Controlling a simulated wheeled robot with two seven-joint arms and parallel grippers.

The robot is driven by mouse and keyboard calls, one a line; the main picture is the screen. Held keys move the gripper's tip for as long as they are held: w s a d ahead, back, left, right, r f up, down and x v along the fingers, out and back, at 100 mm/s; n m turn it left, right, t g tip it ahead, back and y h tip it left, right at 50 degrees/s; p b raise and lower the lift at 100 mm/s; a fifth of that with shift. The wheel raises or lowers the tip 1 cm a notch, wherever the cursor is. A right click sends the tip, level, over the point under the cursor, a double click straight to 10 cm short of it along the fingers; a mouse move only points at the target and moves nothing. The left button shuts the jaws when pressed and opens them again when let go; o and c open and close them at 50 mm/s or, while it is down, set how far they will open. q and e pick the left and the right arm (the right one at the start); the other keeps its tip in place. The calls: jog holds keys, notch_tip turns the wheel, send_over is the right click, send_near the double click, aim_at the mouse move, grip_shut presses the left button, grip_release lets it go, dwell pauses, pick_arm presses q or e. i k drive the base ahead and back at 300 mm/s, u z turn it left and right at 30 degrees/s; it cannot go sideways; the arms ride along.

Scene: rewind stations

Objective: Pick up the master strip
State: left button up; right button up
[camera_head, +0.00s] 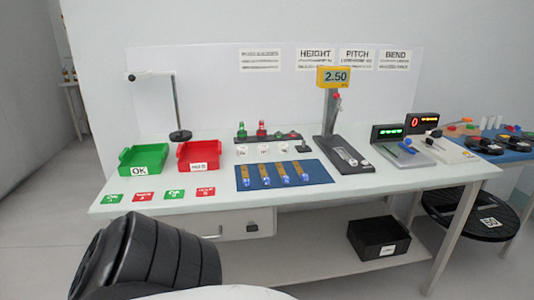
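I cannot tell for sure which piece is the master strip. Several brown strips with blue-and-white ends lie side by side on a blue mat (318,171) in the middle of the table. Small white pieces (350,156) lie on the dark base of a gauge stand (327,140) with a yellow 2.50 display. Neither of my grippers is in view. A black ribbed part, seemingly of my arm, fills the lower left.
A green OK tray (143,158) and a red tray (198,155) stand at the left behind green and red cards. A lamp-like stand (180,134) is behind them. Two devices with displays (388,132) are at the right. A black bin (379,238) sits on the lower shelf.

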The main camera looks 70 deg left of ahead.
aim_at(352, 162)
jog(key=u, duration=1.95)
